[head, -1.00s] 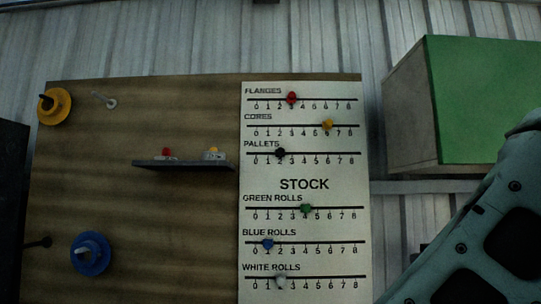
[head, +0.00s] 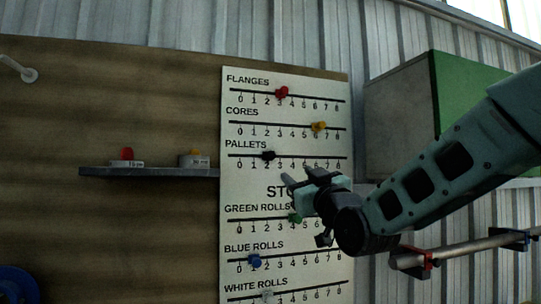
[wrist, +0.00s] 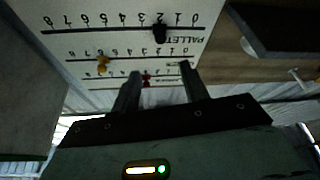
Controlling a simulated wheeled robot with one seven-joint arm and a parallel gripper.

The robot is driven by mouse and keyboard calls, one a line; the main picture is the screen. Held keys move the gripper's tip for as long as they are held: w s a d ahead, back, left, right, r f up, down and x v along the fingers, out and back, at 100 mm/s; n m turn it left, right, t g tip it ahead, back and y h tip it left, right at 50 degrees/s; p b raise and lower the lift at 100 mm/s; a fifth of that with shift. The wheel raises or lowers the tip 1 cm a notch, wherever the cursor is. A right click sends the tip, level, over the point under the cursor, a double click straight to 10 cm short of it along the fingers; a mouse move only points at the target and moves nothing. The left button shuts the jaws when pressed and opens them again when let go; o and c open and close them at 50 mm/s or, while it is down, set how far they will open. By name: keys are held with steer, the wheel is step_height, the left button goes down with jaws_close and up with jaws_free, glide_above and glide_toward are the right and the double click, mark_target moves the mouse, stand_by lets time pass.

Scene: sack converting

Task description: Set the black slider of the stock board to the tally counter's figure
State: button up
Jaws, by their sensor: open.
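The black slider (head: 268,155) sits at about 2 on the PALLETS row of the white stock board (head: 232,190). In the wrist view, which is upside down, the black slider (wrist: 160,33) shows beyond the fingertips, also by the 2. My gripper (head: 303,208) is open and empty in front of the board, below and right of the black slider. In the wrist view its fingers (wrist: 160,70) stand apart.
The dark shelf (head: 150,172) juts out left of the board. Red (head: 282,92), yellow (head: 319,127), green (head: 295,217), blue (head: 255,261) and white (head: 267,295) sliders sit on the other rows. A green-fronted box (head: 465,90) and a rail (head: 460,248) are at right.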

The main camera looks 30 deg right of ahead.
mark_target(272, 155)
steer(key=p+x, duration=0.4)
steer(key=x, duration=1.2)
steer(key=shift+w+r, duration=0.1)
steer(key=shift+w, duration=0.4)
